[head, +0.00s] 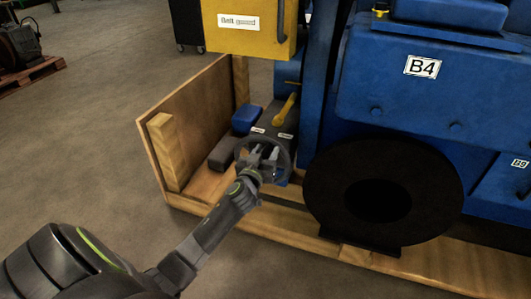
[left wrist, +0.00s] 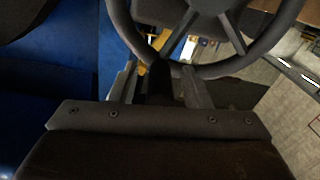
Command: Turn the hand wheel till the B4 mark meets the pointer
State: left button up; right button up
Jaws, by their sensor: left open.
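The dark hand wheel (head: 289,160) stands at the engine's left end, above the wooden base. My left gripper (head: 264,153) is at the wheel, its fingers open and reaching in front of it. In the left wrist view the wheel's rim (left wrist: 238,63) and spokes fill the top, and the rim's near edge lies at the tips of my left gripper (left wrist: 160,73). I cannot tell whether a finger touches it. A white B4 plate (head: 422,65) is on the blue engine. I cannot make out a pointer or a mark on the wheel. My right gripper is out of view.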

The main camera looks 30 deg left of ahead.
pick_arm(q)
grip_shut()
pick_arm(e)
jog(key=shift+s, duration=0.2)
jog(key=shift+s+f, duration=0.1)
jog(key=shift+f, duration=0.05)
